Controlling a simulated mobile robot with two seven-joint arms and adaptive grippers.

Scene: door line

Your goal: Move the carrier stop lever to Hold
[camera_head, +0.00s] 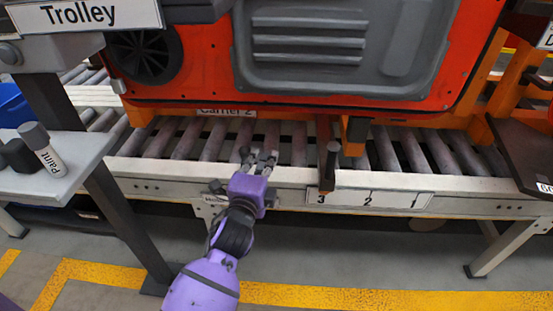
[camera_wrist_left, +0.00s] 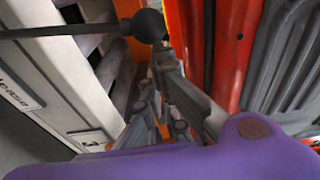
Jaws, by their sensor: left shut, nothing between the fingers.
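The carrier stop lever shows in the left wrist view as a thin dark rod with a black ball knob (camera_wrist_left: 148,25). In the head view a dark round end (camera_head: 215,187), apparently the same knob, shows just left of my left gripper. A white label (camera_head: 211,199) below it is mostly unreadable. A label ending in "lease" (camera_wrist_left: 17,92) is on the pale rail in the wrist view. My left gripper (camera_head: 258,158) is shut and empty over the rail's near edge. Its fingers (camera_wrist_left: 165,65) appear close to the knob; contact is unclear. My right gripper is not in view.
A large orange-red door (camera_head: 200,90) stands on the carrier above the roller conveyor (camera_head: 405,150). A dark upright post (camera_head: 331,165) rises by the number plate (camera_head: 368,198). A grey side table (camera_head: 55,172) with a Paint marker (camera_head: 42,150) stands left.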

